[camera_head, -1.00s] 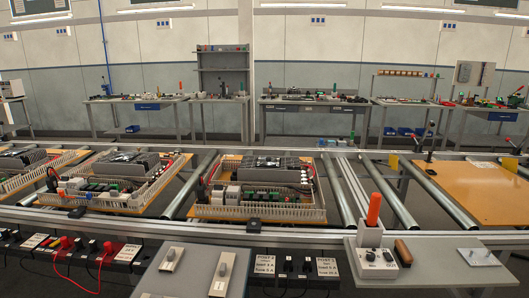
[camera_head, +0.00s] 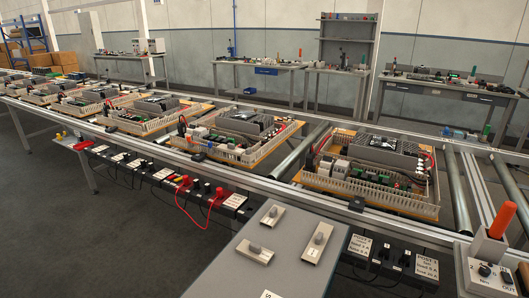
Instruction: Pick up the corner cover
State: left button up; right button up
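I cannot single out the corner cover for certain. Three light grey pieces with raised knobs lie apart on a grey panel (camera_head: 222,277) at the lower middle: a small plate (camera_head: 254,254), a longer plate (camera_head: 317,246) and another plate (camera_head: 273,219). The nearest boards with slotted white wiring duct are one at right (camera_head: 372,208) and one left of it (camera_head: 245,157). Neither of my grippers is in view.
A conveyor with metal rollers (camera_head: 296,157) carries several wired boards off to the upper left. A control box (camera_head: 486,271) with an orange-handled tool (camera_head: 502,219) stands at the lower right. Red leads (camera_head: 183,184) hang from the front rail. Benches (camera_head: 447,97) line the back.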

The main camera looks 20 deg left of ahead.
aim_at(249, 155)
jog(key=k+j+z, duration=0.1)
jog(key=j+z, duration=0.2)
jog(key=k+j+z, duration=0.15)
jog(key=j+z, duration=0.2)
jog(key=k+j+z, duration=0.1)
jog(key=j+z, duration=0.3)
jog(key=k+j+z, duration=0.15)
jog(key=z, duration=0.25)
jog(key=k+j+z, duration=0.15)
jog(key=z, duration=0.25)
jog(key=k+j+z, duration=0.2)
jog(key=z, duration=0.2)
jog(key=k+j+z, duration=0.15)
jog(key=z, duration=0.25)
jog(key=k+j+z, duration=0.3)
jog(key=k+z, duration=0.15)
jog(key=k+j+z, duration=0.1)
jog(key=k+z, duration=0.4)
jog(key=k+l+z, duration=0.15)
jog(key=k+z, duration=0.3)
jog(key=k, duration=0.1)
